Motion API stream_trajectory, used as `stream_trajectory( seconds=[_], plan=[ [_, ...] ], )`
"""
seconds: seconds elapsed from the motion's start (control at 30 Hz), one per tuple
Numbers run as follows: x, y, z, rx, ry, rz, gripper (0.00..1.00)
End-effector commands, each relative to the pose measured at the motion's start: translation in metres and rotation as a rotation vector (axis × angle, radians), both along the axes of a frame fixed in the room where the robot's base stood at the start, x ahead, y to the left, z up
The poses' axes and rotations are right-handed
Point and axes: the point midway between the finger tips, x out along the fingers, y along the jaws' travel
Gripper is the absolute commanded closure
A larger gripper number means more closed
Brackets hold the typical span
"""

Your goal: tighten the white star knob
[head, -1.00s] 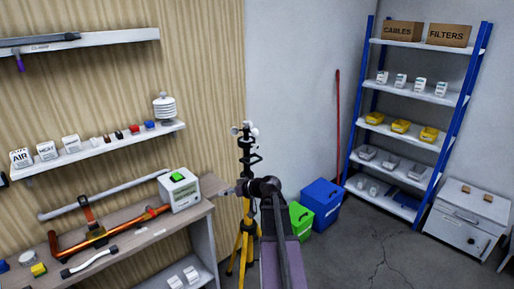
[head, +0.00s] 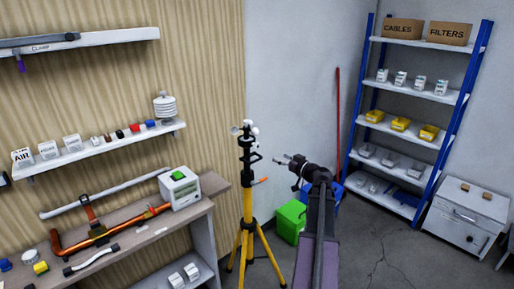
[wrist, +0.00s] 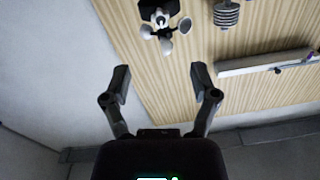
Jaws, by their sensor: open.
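The tripod (head: 247,205) stands upright beside the workbench, with yellow legs and a dark upper column. Small white cup-like parts (head: 246,127) sit at its top; they also show in the wrist view, at the top (wrist: 166,30). An orange-tipped lever (head: 260,181) sticks out to the right of the column. I cannot clearly make out a white star knob in either view. My gripper (head: 283,160) is right of the tripod's column, apart from it, pointing left. In the wrist view my gripper (wrist: 159,72) has its two fingers wide apart with nothing between them.
The workbench (head: 140,238) at left holds an orange pipe and a white box with a green top (head: 180,189). Wall shelves hang above it. Green (head: 291,220) and blue (head: 335,196) bins stand behind my arm. A blue-and-white rack (head: 418,95) stands at right. Floor before it is clear.

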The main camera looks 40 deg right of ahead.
Motion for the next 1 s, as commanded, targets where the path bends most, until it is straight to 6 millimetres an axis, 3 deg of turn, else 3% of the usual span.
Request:
stream_trajectory(
  seconds=[0.27,0.47,1.0],
  plan=[
    [0.004,0.000,0.000,0.001,0.001,0.001,0.24],
    [0.019,0.001,0.000,0.001,0.002,0.003,0.24],
    [0.098,0.003,0.000,0.001,0.002,0.003,0.24]
  ],
)
